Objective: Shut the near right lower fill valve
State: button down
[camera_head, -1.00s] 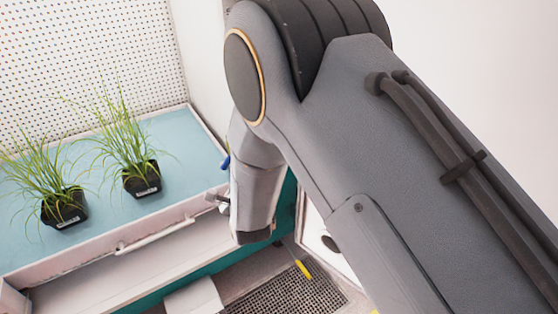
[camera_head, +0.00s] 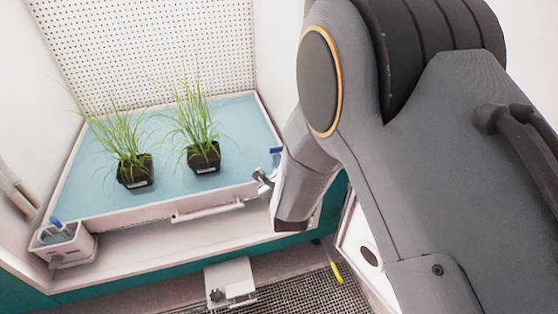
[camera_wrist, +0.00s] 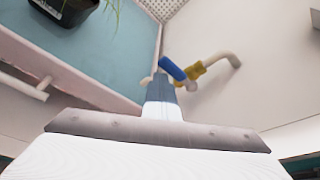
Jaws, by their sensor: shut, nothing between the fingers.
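The fill valve at the near right shows in the wrist view with a blue lever (camera_wrist: 172,68), a yellow body (camera_wrist: 195,70) and a pale bent pipe (camera_wrist: 224,58) on the side wall. My gripper (camera_wrist: 160,84) is shut and empty. Its fingertips overlap the lower edge of the lever in this view; I cannot tell whether they touch it. In the head view only a bit of blue (camera_head: 276,150) shows beside my wrist, and my arm hides the rest of that corner.
Two potted grasses (camera_head: 136,170) (camera_head: 204,157) stand on the blue tray (camera_head: 85,195). A white rail (camera_head: 207,212) runs along its front. A box with another blue handle (camera_head: 57,222) is at the left corner. A yellow-tipped item (camera_head: 336,273) is near the floor grating (camera_head: 290,297).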

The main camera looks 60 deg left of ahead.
jog(key=shift+a+r, duration=0.2)
jog(key=shift+r, duration=0.3)
jog(key=w+p+v, duration=0.2)
jog(key=p+v, duration=0.3)
jog(key=v, duration=0.5)
jog(key=shift+d, duration=0.35)
jog(key=shift+s+f, duration=0.1)
jog(key=shift+f, duration=0.05)
